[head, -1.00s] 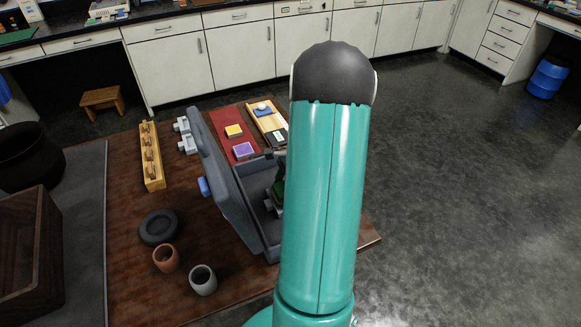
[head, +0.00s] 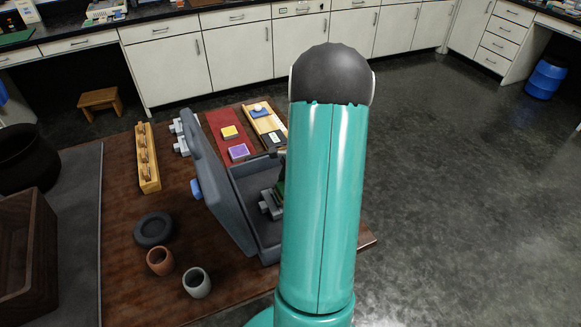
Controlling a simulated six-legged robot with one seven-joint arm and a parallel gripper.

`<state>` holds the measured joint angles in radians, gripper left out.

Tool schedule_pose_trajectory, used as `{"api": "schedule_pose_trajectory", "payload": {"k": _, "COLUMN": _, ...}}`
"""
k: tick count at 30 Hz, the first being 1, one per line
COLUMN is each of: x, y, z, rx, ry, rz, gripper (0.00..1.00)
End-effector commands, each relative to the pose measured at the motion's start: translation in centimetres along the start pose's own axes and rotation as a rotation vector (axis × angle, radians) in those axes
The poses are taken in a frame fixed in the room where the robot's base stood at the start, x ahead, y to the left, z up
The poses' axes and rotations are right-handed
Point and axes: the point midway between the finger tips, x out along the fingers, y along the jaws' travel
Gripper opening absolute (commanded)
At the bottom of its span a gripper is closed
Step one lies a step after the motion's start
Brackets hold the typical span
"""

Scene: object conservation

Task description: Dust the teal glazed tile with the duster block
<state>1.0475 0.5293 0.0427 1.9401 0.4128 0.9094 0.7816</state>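I cannot pick out the teal glazed tile or the duster block for certain. A small blue piece (head: 261,114) with a pale round top lies in a wooden tray (head: 274,127) at the back of the table. A yellow block (head: 229,132) and a purple block (head: 238,152) lie on a red mat (head: 218,124). An open grey case (head: 262,236) stands to the left of my arm. A light grey fitting (head: 270,204) with something dark green beside it shows inside, partly hidden by my arm. My gripper is hidden behind my own teal arm.
The case's raised lid (head: 217,190) leans left. A terracotta cup (head: 160,261), a grey cup (head: 197,283) and a dark ring (head: 153,230) stand at front left. A wooden rack (head: 147,160) is farther back. Open floor (head: 470,210) lies right of the table.

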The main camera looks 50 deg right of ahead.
Motion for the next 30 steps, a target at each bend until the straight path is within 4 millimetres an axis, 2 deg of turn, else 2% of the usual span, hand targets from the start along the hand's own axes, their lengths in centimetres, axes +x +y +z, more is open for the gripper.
{"api": "schedule_pose_trajectory", "payload": {"k": 2, "x": -0.2, "y": 0.0, "z": 0.2, "rx": -0.001, "ry": 0.001, "rz": 0.000, "gripper": 0.40}}
{"api": "schedule_pose_trajectory", "payload": {"k": 4, "x": -1.9, "y": -0.1, "z": 1.1, "rx": -0.005, "ry": 0.004, "rz": -0.003, "gripper": 0.40}}
{"api": "schedule_pose_trajectory", "payload": {"k": 10, "x": -2.9, "y": -0.1, "z": 1.8, "rx": -0.007, "ry": 0.001, "rz": 0.001, "gripper": 0.40}}
{"api": "schedule_pose_trajectory", "payload": {"k": 24, "x": -6.7, "y": -0.1, "z": 3.6, "rx": -0.014, "ry": 0.002, "rz": 0.003, "gripper": 0.40}}
{"api": "schedule_pose_trajectory", "payload": {"k": 30, "x": -7.3, "y": -0.1, "z": 3.8, "rx": -0.014, "ry": 0.000, "rz": 0.006, "gripper": 0.40}}
